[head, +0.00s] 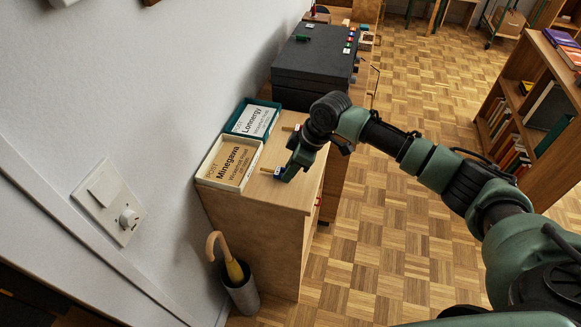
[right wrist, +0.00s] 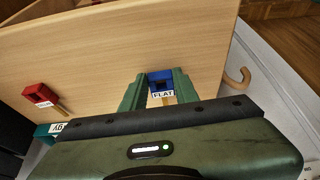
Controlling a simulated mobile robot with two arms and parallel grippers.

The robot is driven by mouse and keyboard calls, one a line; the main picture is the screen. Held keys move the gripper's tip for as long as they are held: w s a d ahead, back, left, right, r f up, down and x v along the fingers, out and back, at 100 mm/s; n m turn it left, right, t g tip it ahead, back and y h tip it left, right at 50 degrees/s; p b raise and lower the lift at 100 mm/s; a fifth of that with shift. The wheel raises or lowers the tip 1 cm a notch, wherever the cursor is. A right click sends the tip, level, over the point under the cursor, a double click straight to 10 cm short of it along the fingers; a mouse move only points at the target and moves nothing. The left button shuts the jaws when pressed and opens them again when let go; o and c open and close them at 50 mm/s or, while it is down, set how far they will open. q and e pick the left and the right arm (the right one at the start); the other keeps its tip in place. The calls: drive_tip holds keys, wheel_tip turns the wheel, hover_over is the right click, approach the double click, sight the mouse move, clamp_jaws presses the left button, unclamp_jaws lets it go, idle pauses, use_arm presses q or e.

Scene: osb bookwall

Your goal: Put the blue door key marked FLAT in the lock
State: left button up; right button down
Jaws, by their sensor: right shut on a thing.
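The blue key marked FLAT (right wrist: 160,84) sits between the two green fingers of my right gripper (right wrist: 155,90) in the right wrist view. Its white label faces the camera. In the head view my right gripper (head: 283,173) is shut on it, low at the wooden cabinet top (head: 297,195). I cannot tell whether the key still touches the wood. A red key (right wrist: 40,94) with a white label lies apart on the same top. My left gripper is not in view. I cannot make out a door lock for certain.
A cream tray (head: 209,178) and a teal tray (head: 236,118) hold post beside the gripper. A dark box (head: 308,68) stands behind them. An umbrella (head: 234,268) stands in a grey holder (head: 244,294) below. A white wall plate (head: 108,203) has a round knob.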

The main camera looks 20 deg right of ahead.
drive_tip(key=shift+f, duration=0.15)
drive_tip(key=c, duration=1.1)
unclamp_jaws()
drive_tip(key=shift+o, duration=0.2)
drive_tip(key=shift+f+b, duration=0.1)
drive_tip(key=shift+b, duration=0.2)
drive_tip(key=shift+f+b, duration=0.15)
drive_tip(key=shift+b, duration=0.35)
drive_tip(key=v, duration=0.5)
drive_tip(key=b+v, duration=0.1)
drive_tip(key=v, duration=0.1)
drive_tip(key=shift+s+d, duration=0.1)
drive_tip(key=shift+d, duration=0.2)
drive_tip(key=shift+d+r, duration=0.1)
drive_tip(key=shift+r, duration=0.4)
drive_tip(key=shift+s, duration=0.1)
